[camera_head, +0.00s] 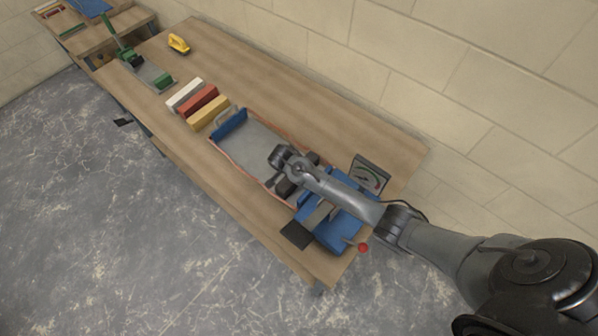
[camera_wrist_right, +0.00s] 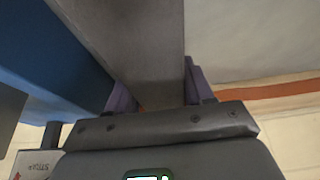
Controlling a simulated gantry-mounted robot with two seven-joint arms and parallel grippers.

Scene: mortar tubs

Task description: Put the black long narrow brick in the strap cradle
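A long narrow dark grey-black brick (camera_wrist_right: 140,40) runs between the two purple fingers of my right gripper (camera_wrist_right: 157,92) in the right wrist view, with a finger against each side. In the head view my right gripper (camera_head: 290,182) is over the right part of a grey tray (camera_head: 250,145) with a blue end and orange-red edges. My arm and gripper hide most of the brick there. A blue structure (camera_head: 343,232) with a grey band across it stands just right of the tray; I cannot tell for certain which of these is the strap cradle. My left gripper is not in view.
White (camera_head: 184,95), red (camera_head: 198,103) and yellow (camera_head: 209,113) bricks lie left of the tray. A dial gauge (camera_head: 369,174) stands behind the blue structure. A black flat piece (camera_head: 296,235) is at the front edge. The table's back middle is clear.

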